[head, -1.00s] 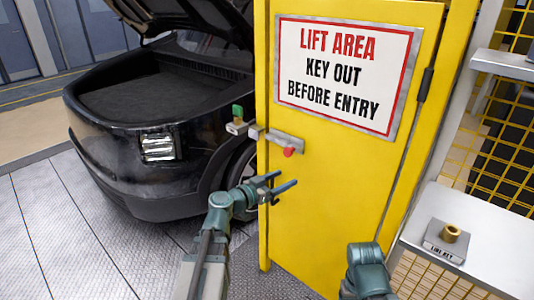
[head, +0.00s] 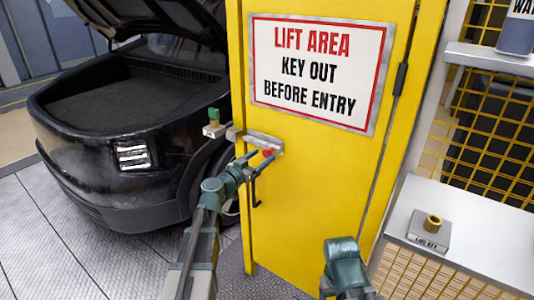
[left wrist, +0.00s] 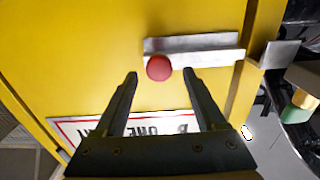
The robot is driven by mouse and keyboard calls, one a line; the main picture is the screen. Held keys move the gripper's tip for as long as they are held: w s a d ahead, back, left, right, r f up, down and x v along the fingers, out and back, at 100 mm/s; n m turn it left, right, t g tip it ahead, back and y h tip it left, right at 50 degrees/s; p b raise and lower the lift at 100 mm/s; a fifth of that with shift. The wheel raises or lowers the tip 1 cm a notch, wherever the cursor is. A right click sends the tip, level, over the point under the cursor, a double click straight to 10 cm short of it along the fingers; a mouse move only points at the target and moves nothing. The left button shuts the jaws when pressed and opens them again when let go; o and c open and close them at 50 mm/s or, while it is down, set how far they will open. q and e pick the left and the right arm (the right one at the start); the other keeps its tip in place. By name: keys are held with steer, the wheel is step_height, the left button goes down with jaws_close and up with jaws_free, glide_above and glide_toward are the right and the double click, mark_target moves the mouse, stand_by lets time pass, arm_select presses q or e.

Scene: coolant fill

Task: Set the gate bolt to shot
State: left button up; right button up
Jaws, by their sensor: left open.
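The yellow gate (head: 310,190) carries a grey metal bolt plate (head: 262,140) near its left edge, with a round red knob (head: 268,152) at the plate's right part. A short grey piece (head: 233,133) sits at the gate's edge, left of the plate; I cannot tell whether the bolt reaches into it. My left gripper (head: 263,157) is open at the knob. In the left wrist view, the red knob (left wrist: 159,68) shows between the two fingertips (left wrist: 160,74), slightly beyond them, with no visible grip. Only a teal part of my right arm shows; its fingers are out of view.
A grey block with a green top (head: 213,115) stands left of the gate edge, before the black car (head: 130,150). A sign (head: 320,70) is on the gate. At right, a shelf (head: 475,235) holds a brass piece (head: 433,221) on a block labelled as a key.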

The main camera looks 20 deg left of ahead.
mark_target(266, 154)
arm_select(q)
steer(key=shift+x, duration=1.9)
jaws_close()
